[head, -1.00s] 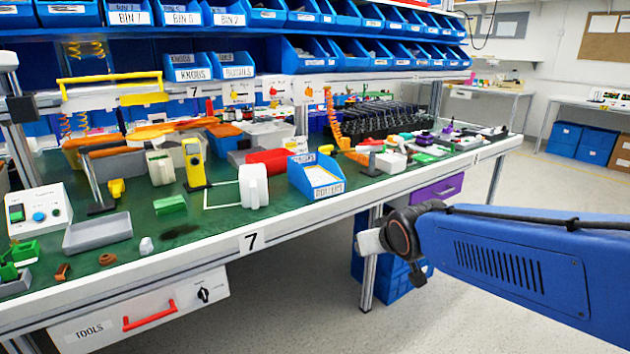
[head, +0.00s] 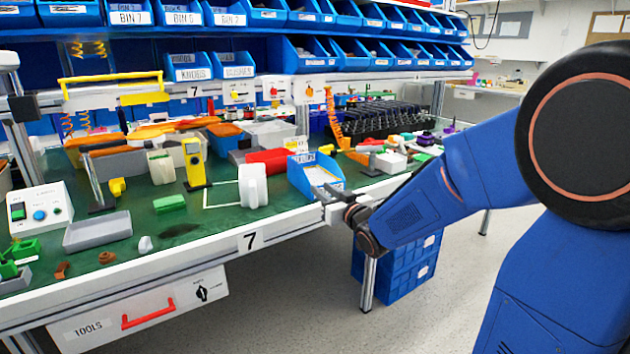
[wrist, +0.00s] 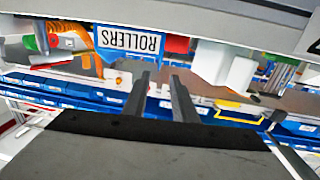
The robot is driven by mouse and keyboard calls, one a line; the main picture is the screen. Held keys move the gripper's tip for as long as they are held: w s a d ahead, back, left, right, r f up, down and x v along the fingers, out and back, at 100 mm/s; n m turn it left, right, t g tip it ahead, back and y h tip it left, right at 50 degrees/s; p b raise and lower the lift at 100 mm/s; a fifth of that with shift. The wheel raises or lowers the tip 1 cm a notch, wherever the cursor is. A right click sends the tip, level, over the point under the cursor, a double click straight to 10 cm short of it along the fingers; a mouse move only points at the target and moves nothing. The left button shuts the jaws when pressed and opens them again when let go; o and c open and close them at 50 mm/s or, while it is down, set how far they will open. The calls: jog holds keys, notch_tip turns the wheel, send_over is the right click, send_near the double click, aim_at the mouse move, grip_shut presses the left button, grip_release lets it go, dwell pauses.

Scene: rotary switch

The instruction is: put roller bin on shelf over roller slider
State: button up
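The blue roller bin (head: 302,178) stands at the front edge of the green bench, right of the white jug. In the wrist view its ROLLERS label (wrist: 132,44) appears upside down. Contact with the bin cannot be told. The shelf (head: 215,88) above the bench has picture cards on its front. I cannot tell which card shows the roller slider.
Two blue bins, one labelled KNOBS (head: 190,68), stand on the shelf, with another bin row (head: 335,55) to their right. The white jug (head: 252,186) and red box (head: 268,161) are close to the roller bin. The bench edge (head: 275,232) lies below my gripper.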

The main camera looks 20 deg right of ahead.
send_over(299, 190)
jog(key=shift+w, duration=0.25)
grip_shut()
dwell(0.5)
jog(key=shift+r, duration=0.1)
dwell(1.3)
